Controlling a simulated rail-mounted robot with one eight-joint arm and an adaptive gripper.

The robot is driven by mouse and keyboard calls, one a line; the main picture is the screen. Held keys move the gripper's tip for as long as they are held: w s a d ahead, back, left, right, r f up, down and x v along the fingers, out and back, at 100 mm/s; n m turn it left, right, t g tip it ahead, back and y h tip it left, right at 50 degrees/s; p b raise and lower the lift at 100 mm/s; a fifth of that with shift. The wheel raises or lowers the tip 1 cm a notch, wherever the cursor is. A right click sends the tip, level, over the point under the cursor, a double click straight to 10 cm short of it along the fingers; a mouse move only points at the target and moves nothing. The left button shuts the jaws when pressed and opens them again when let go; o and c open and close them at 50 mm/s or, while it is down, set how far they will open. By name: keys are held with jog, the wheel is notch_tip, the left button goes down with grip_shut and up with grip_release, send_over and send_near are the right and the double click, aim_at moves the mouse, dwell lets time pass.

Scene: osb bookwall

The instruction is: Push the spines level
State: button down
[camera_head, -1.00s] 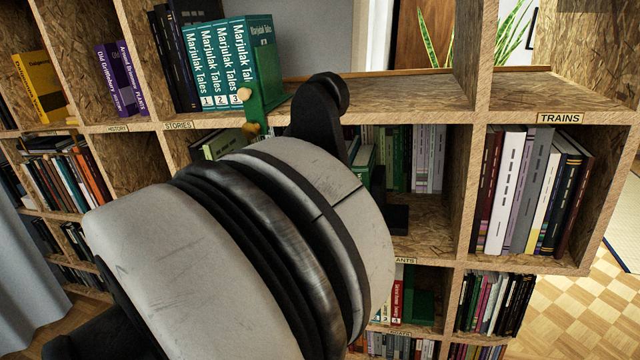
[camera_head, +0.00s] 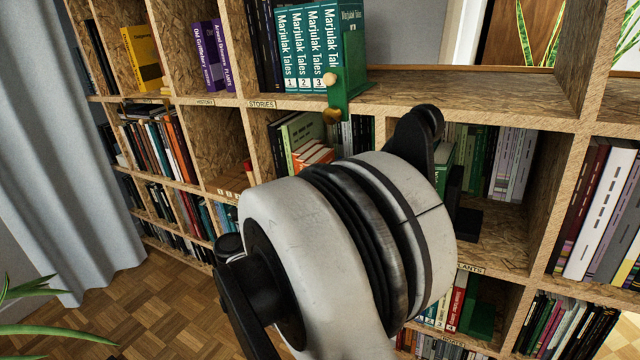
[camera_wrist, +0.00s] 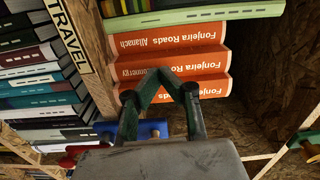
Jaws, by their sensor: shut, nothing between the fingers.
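In the wrist view, three orange books (camera_wrist: 180,34) titled Fonjeira Roads lie side by side in a compartment next to a TRAVEL label (camera_wrist: 66,34). My gripper (camera_wrist: 165,74) is shut and empty, with its fingertips in front of the middle and lower orange spines. I cannot tell whether it touches them, nor clearly which spine stands out. The fingers hide part of the lettering. In the head view, the orange books (camera_head: 314,156) show just left of my arm, which hides the gripper. The Marjulak Tales books (camera_head: 312,50) stand on the shelf above, beside a green bookend (camera_head: 350,85).
A pale green book (camera_wrist: 190,14) adjoins the orange ones. A wooden upright (camera_wrist: 92,58) stands close left of the fingers, and a blue piece (camera_wrist: 150,130) lies behind them. The compartment right of the orange books is bare. A grey curtain (camera_head: 60,150) hangs at the far left.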

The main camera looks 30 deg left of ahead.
jog(key=shift+w, duration=0.4)
jog(key=shift+w, duration=1.7)
dwell(0.6)
jog(key=shift+s, duration=0.1)
jog(key=shift+s+d+b, duration=0.1)
jog(key=shift+s+b, duration=0.4)
jog(key=shift+s, duration=2.35)
